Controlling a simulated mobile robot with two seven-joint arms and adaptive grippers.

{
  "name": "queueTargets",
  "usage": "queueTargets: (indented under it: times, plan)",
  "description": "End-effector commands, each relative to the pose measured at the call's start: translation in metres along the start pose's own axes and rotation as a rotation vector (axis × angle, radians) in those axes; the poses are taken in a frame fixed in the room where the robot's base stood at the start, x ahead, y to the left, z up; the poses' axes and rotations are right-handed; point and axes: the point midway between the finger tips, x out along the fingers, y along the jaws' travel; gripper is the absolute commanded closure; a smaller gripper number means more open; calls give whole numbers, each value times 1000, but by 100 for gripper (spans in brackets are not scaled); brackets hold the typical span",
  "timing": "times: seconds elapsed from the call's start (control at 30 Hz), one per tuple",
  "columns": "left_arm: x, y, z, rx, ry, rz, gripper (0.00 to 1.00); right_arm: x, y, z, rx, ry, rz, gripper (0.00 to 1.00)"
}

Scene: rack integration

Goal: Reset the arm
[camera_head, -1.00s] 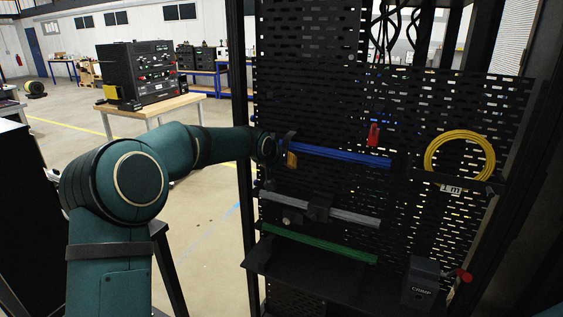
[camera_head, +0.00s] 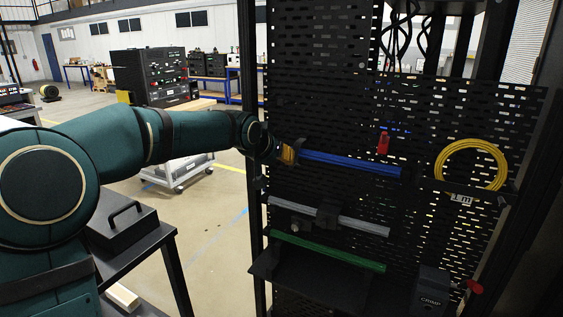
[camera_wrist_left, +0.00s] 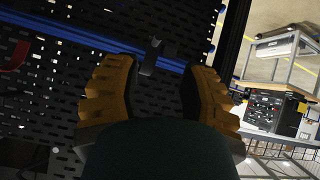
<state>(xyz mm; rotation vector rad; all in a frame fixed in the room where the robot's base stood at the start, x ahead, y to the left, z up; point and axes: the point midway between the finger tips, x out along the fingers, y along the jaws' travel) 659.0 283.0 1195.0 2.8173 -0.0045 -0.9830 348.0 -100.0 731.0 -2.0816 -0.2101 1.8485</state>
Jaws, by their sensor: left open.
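My left arm comes in from the left in the head view and reaches across to the rack panel (camera_head: 330,105). My left gripper (camera_head: 289,154) has orange-yellow fingers and sits by the left end of the blue rail (camera_head: 350,163). In the left wrist view the gripper (camera_wrist_left: 158,88) is open, with its two ridged fingers well apart. The blue rail (camera_wrist_left: 90,42) crosses beyond the fingertips there, with a small black clip (camera_wrist_left: 150,55) in the gap. Nothing is visibly held; whether a fingertip touches the rail I cannot tell. My right gripper is not in view.
Below the blue rail are a grey rail (camera_head: 340,218) and a green rail (camera_head: 330,252). A yellow cable coil (camera_head: 470,142) and a red part (camera_head: 383,143) are on the panel. A black table (camera_head: 125,228) stands at lower left.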

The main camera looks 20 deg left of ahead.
Motion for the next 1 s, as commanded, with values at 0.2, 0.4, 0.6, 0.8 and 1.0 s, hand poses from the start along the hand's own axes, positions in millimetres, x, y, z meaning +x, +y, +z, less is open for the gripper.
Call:
queueTargets:
  times: [0.2,0.4,0.6,0.8,1.0]
  plan:
    - [-6,0,0,0,-1,1,58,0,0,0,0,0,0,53]
    - [-5,0,0,0,0,1,58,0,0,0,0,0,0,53]
    - [-3,1,3,0,-5,3,58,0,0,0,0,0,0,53]
    - [41,17,59,-5,-90,48,58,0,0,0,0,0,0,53]
    - [102,46,178,-30,-247,124,58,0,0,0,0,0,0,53]
